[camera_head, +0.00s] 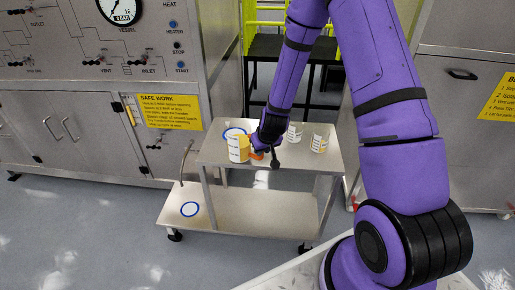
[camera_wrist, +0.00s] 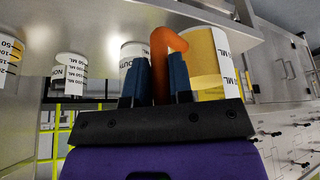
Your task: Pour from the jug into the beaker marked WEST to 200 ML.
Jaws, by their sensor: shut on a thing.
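The jug (camera_head: 238,149) holds yellow liquid and stands about upright at the left part of the small steel table. It also shows at the right in the wrist view (camera_wrist: 206,60), which has the tabletop along its upper edge. My gripper (camera_head: 264,148) is shut on the jug's orange handle (camera_wrist: 160,65), between its blue fingers. I cannot tell whether the jug touches the table. Two white-labelled beakers, one (camera_head: 294,132) and another (camera_head: 319,143), stand to the right. In the wrist view, one beaker (camera_wrist: 71,68) reads "NO" and another (camera_wrist: 130,52) reads about "OUTH". No WEST label is readable.
A control panel cabinet (camera_head: 85,130) stands at the left.

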